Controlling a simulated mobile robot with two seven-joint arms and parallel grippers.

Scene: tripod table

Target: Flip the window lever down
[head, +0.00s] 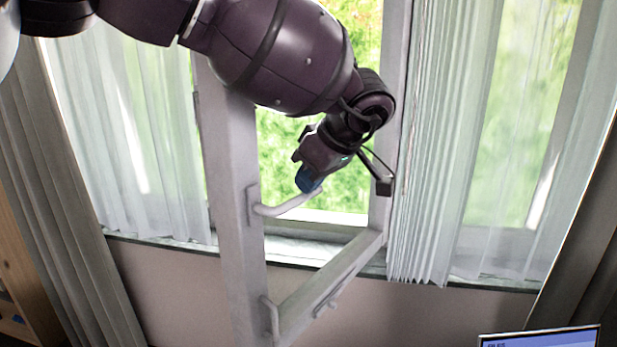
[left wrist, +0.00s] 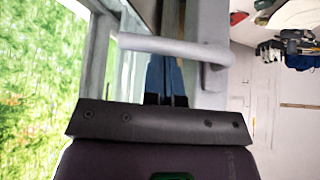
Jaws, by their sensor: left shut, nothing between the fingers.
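The window lever (head: 287,205) is a light grey handle on the frame of the open window sash (head: 232,190). In the head view it sticks out to the right from its mount, nearly level and tilted slightly up at its free end. My left gripper (head: 309,184) is at the lever's free end, with its blue fingertips touching it or just behind it. In the left wrist view the lever (left wrist: 170,47) crosses in front of the blue fingers (left wrist: 164,75), which are close together. The fingertips are partly hidden by the lever. My right gripper is not in view.
The sash stands swung into the room, with a lower rail (head: 330,285) and a small fitting below. White sheer curtains (head: 425,150) hang on both sides, with grey drapes (head: 75,200) at the left. A screen (head: 540,338) shows at the lower right.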

